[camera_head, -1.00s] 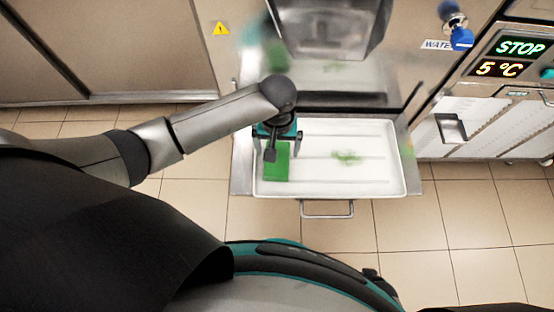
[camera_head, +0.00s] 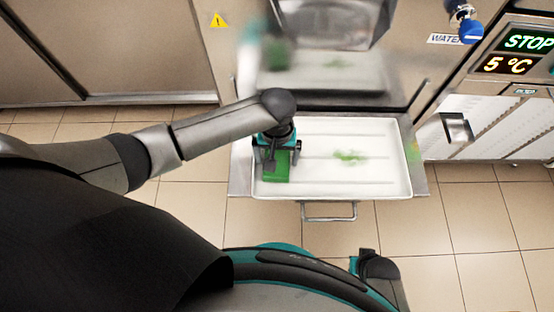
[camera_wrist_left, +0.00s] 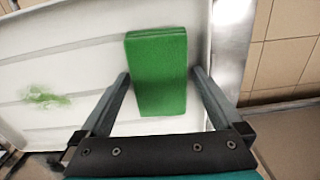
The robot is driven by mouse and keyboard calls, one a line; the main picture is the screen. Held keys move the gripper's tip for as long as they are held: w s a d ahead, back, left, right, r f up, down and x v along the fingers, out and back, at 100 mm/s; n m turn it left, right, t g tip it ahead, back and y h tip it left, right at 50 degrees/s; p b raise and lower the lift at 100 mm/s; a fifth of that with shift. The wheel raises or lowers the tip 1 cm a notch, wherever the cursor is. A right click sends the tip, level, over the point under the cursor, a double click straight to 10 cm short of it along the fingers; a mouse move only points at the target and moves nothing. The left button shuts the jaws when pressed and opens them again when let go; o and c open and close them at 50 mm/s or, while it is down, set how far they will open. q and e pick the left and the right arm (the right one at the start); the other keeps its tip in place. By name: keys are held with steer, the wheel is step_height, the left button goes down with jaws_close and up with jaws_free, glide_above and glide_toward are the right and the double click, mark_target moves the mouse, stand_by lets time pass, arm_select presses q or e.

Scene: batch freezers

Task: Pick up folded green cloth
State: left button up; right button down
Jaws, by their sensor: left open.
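The folded green cloth (camera_head: 276,172) lies flat on the left end of the white tray (camera_head: 330,188). In the left wrist view the cloth (camera_wrist_left: 158,72) sits between my two open fingers, with a gap visible on each side. My left gripper (camera_head: 281,160) is over the cloth in the head view, hiding its far part. It also shows in the left wrist view (camera_wrist_left: 160,90), open and empty. My right gripper is not in view.
A green smear (camera_head: 350,157) marks the tray's middle. The tray rests on a metal shelf with a front handle (camera_head: 328,212), before the shiny freezer front (camera_head: 330,70). Tiled floor (camera_head: 430,240) is clear in front.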

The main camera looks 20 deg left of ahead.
arm_select(q)
steer(key=c, duration=1.1)
steer(key=shift+r, duration=0.15)
steer(key=shift+c, duration=0.2)
